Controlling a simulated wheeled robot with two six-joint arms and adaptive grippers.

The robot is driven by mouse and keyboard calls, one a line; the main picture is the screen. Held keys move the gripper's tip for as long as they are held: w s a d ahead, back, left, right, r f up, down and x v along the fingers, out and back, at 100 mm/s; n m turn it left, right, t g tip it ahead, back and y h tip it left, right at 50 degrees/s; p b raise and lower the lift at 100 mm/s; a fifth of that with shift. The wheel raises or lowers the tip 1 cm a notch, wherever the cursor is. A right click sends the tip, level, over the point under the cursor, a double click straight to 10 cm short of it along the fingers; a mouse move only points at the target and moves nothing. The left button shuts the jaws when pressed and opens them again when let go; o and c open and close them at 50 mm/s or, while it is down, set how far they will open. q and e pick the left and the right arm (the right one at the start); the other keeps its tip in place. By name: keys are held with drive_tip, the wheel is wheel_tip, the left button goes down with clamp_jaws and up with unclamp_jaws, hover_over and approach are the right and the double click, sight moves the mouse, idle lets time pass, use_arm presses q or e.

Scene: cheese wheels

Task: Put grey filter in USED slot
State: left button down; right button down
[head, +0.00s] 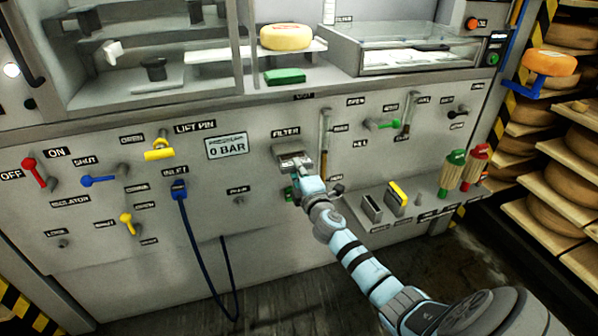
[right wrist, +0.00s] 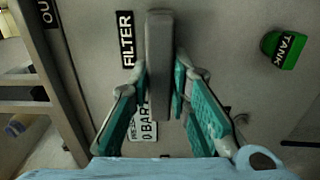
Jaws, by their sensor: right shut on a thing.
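My right gripper (head: 300,178) is at the FILTER fitting (head: 287,149) on the panel. In the right wrist view, its green-padded fingers (right wrist: 173,98) are shut on a grey, bar-shaped piece beside the FILTER label, which I take for the grey filter (right wrist: 159,45). I cannot tell how far it sits in the fitting. On the ledge to the right stand a dark grey box-like holder (head: 371,208) and a yellow-topped block (head: 398,193). Small labels lie in front of them, too small to read, so I cannot tell which is USED. My left gripper is out of view.
The ledge (head: 428,190) also carries a green handle (head: 452,172) and a red one (head: 475,165). A green lever (head: 382,125) is above it. A blue hose (head: 190,225) hangs left of my arm. Racks of cheese wheels (head: 563,215) stand at the right.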

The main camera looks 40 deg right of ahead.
drive_tip(key=shift+b+x, duration=0.5)
drive_tip(key=shift+x, duration=1)
drive_tip(key=c, duration=1.4)
unclamp_jaws()
drive_tip(key=v, duration=1.2)
drive_tip(key=shift+a, duration=0.1)
